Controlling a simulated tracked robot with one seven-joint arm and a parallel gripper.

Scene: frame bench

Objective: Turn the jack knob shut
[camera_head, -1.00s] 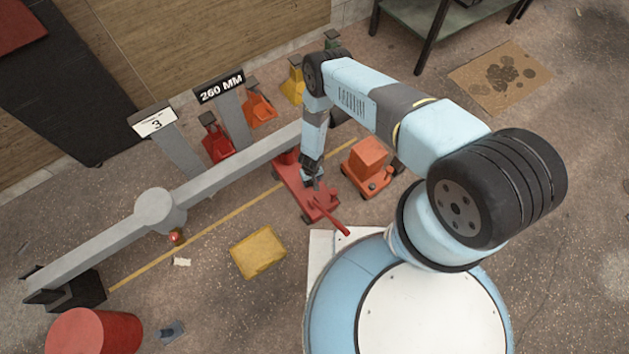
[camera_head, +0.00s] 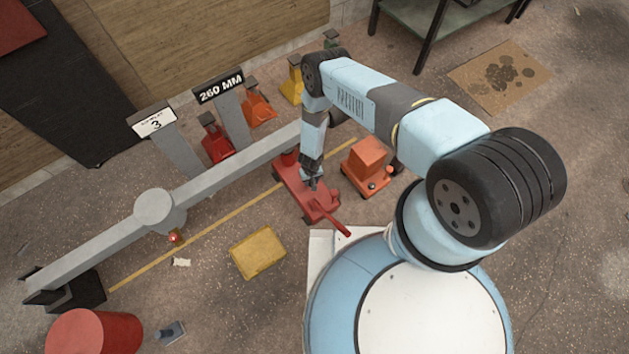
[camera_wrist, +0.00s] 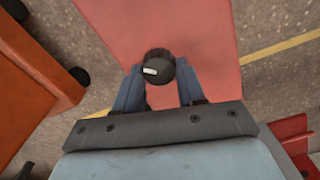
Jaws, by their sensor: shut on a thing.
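The red floor jack (camera_head: 294,190) stands under the grey beam (camera_head: 235,178), with its handle pointing toward my base. In the wrist view the flat red top of the jack (camera_wrist: 160,25) fills the upper middle. The dark jack knob (camera_wrist: 187,74) with a small pale mark sits on it, between my two blue-grey fingers. My gripper (camera_wrist: 160,85) is shut on the knob from both sides; it also shows over the jack in the head view (camera_head: 313,183). The exact finger contact is partly hidden by the knob and the jaw.
An orange wheeled unit (camera_head: 367,170) stands close to the right of the jack. A yellow box (camera_head: 257,252) lies to the left. Red, orange and yellow stands line up behind the beam. A sign reads 260 MM (camera_head: 219,87), another 3 (camera_head: 156,122).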

